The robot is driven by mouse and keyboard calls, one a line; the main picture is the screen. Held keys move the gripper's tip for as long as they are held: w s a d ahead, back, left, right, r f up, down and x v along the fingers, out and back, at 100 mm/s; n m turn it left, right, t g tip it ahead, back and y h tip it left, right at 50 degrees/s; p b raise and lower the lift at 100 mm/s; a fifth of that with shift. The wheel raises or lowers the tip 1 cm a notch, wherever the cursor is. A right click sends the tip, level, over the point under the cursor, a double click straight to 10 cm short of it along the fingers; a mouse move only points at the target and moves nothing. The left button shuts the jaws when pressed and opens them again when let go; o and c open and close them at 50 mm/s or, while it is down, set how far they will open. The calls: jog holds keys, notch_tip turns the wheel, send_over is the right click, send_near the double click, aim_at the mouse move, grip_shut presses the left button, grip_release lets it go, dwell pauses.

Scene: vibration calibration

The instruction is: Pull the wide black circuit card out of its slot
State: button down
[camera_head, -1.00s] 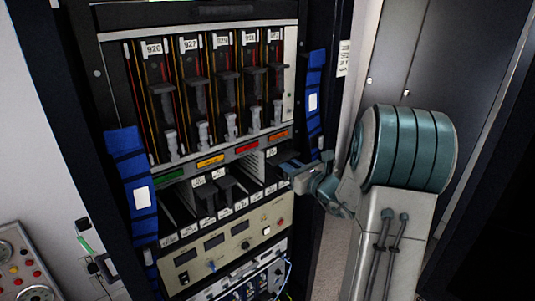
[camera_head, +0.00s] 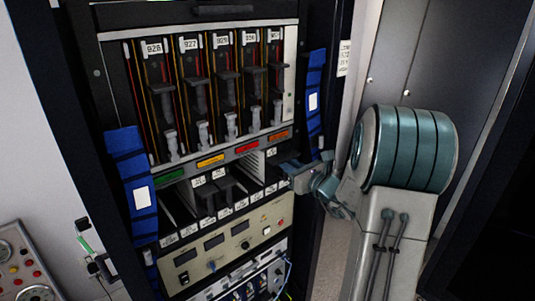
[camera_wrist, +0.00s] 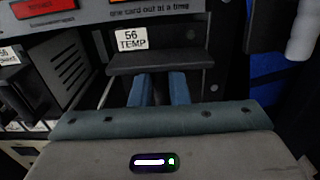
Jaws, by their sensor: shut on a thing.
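A black card front labelled "56 TEMP" (camera_wrist: 159,62) fills the middle of the wrist view, with a wide flat black handle bar. The same card (camera_head: 282,156) shows small and dark at the right end of the lower card row in the head view. My gripper (camera_head: 289,169) reaches it from the right. In the wrist view, the two blue fingers of my gripper (camera_wrist: 160,90) are shut on the dark part of the card below the bar. The bar hides the fingertips. How far the card stands out of its slot is hard to tell.
Other black cards (camera_head: 206,195) stand to the left in the same lower row. An upper row of tall numbered cards (camera_head: 197,95) sits above the coloured labels. Blue straps (camera_head: 139,190) hang on the rack's sides. A panel with displays (camera_head: 215,243) is below.

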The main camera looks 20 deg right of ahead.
jog(key=shift+s+d, duration=0.25)
jog(key=shift+s, duration=0.4)
dwell(0.3)
jog(key=shift+r+b+v, duration=0.2)
jog(key=shift+b+v, duration=0.1)
jog(key=shift+v, duration=1.05)
jog(key=shift+s, duration=0.1)
